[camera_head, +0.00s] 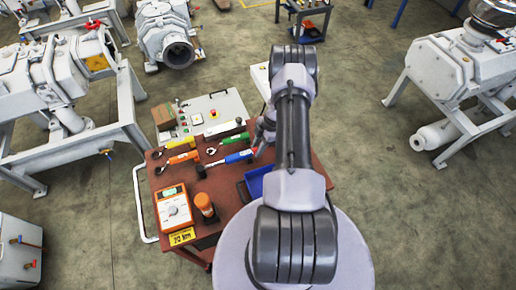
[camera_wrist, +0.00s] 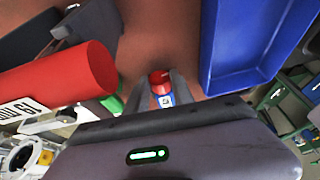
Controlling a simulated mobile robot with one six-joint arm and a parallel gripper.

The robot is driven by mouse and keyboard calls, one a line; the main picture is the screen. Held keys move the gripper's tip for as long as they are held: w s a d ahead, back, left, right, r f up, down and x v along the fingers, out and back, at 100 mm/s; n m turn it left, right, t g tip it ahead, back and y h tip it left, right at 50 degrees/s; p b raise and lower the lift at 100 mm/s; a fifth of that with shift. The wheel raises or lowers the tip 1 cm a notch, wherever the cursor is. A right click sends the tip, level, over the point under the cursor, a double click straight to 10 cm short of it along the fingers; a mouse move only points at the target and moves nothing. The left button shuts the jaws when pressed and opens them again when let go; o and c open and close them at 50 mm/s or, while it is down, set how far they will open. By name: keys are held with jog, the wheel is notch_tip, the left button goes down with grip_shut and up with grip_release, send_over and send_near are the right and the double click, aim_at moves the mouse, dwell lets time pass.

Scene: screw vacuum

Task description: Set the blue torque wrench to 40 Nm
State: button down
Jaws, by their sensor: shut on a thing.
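The blue torque wrench (camera_head: 236,158) lies on the red-brown cart top (camera_head: 232,188) in the head view, among other coloured wrenches. Its red end points right, toward my gripper (camera_head: 262,133), which is low at the cart's right side and partly hidden by my arm. In the wrist view, my gripper (camera_wrist: 163,88) has its two fingers closed around the red end of the blue wrench (camera_wrist: 165,101). Only this end shows there; the rest is hidden behind the gripper body. The torque setting cannot be read in either view.
A blue tray (camera_wrist: 250,45) is right of the fingers in the wrist view. A large red cylinder (camera_wrist: 65,82) with a white label is at left. An orange meter (camera_head: 173,210), an orange-topped cylinder (camera_head: 205,203) and a yellow wrench (camera_head: 225,130) stand or lie on the cart.

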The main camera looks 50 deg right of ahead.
jog(key=shift+w+f+g+y+b, duration=0.15)
jog(key=shift+g+y+b, duration=0.35)
jog(key=shift+b, duration=0.6)
jog(key=shift+m+g+b, duration=0.3)
jog(key=shift+b, duration=0.1)
jog(key=c, duration=1.1)
grip_release()
jog(key=shift+r, duration=0.2)
jog(key=v, duration=1.7)
jog(key=shift+w+d+r, duration=0.1)
jog(key=shift+w+d, duration=0.1)
jog(key=shift+d, duration=0.05)
